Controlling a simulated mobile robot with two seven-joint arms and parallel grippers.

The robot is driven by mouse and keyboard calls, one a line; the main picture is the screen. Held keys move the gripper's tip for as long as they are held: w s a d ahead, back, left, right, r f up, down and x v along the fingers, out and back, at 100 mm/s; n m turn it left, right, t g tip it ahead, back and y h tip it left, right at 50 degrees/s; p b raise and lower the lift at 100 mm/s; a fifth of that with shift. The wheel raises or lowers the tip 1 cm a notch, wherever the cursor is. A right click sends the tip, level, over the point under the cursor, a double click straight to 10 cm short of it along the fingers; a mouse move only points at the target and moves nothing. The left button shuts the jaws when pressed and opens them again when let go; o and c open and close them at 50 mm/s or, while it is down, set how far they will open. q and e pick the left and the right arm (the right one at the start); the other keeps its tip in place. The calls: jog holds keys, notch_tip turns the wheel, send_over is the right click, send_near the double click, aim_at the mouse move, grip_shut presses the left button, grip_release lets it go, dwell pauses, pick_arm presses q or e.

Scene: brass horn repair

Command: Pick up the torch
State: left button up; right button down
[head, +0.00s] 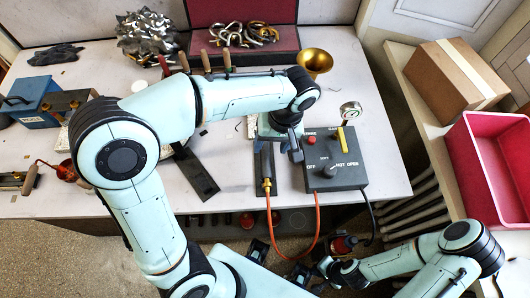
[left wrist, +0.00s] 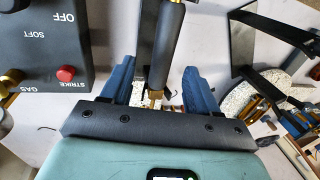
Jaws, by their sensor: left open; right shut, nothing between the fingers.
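The torch is a dark cylindrical handle with brass ends, seen in the left wrist view (left wrist: 166,45). In the head view its brass hose end (head: 266,186) shows at the front of the table, left of the control box, with an orange hose running down from it. My left gripper (head: 283,138) is above the torch. In the left wrist view its open blue fingers (left wrist: 158,82) stand one on each side of the torch, with gaps visible; I cannot tell the height between them. My right gripper (head: 322,268) is shut and empty, low beyond the table's front edge.
The grey control box (head: 335,160) with knob and red button stands close right of the torch. A gauge (head: 350,110) and brass bell (head: 315,63) are behind it. A dark flat plate (head: 197,175) lies left. A pink bin (head: 490,160) and cardboard box (head: 446,78) stand right.

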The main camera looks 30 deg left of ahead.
aim_at(266, 153)
pick_arm(q)
jog(key=shift+s+a+f, duration=0.1)
jog(key=shift+a+f, duration=0.15)
jog(key=shift+f, duration=0.75)
jog(key=shift+s+a+f, duration=0.15)
jog(key=shift+a+f, duration=0.1)
jog(key=shift+f, duration=0.8)
jog(key=shift+s+a+f, duration=0.1)
jog(key=shift+a+f, duration=0.15)
jog(key=shift+f, duration=0.75)
jog(key=shift+c, duration=0.2)
jog(key=c, duration=1)
